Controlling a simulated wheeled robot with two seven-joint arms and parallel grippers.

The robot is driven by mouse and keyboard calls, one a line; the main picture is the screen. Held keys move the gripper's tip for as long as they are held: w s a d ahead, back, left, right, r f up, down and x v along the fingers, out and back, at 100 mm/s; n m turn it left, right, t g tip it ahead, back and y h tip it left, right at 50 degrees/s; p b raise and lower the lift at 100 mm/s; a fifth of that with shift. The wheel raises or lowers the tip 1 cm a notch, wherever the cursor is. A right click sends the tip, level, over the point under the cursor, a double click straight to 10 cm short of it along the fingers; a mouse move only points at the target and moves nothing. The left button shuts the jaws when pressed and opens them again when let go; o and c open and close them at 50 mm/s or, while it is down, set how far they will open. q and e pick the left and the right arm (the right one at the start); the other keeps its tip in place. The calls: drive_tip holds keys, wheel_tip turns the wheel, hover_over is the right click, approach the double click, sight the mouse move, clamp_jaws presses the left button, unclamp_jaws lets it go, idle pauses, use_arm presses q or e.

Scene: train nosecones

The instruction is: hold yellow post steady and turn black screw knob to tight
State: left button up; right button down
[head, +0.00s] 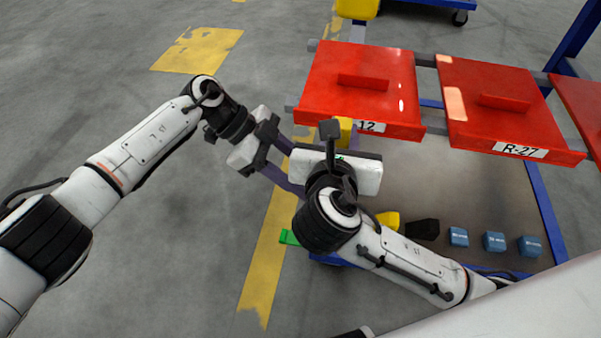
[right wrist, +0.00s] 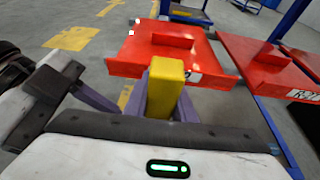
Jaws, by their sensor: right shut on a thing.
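The yellow post (right wrist: 165,85) stands upright straight ahead of my right gripper in the right wrist view, its lower part hidden behind the gripper body. A small part of the yellow post (head: 345,128) shows in the head view. I cannot make out the black screw knob.
Red panels (head: 360,85) and (head: 490,105) lie on the rack just beyond the post. A black piece (head: 422,229), a yellow piece (head: 388,221) and blue blocks (head: 495,241) are at the lower right. Open floor with yellow markings (head: 197,50) lies to the left.

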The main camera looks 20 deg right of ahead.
use_arm(q)
drive_tip(key=c, duration=1)
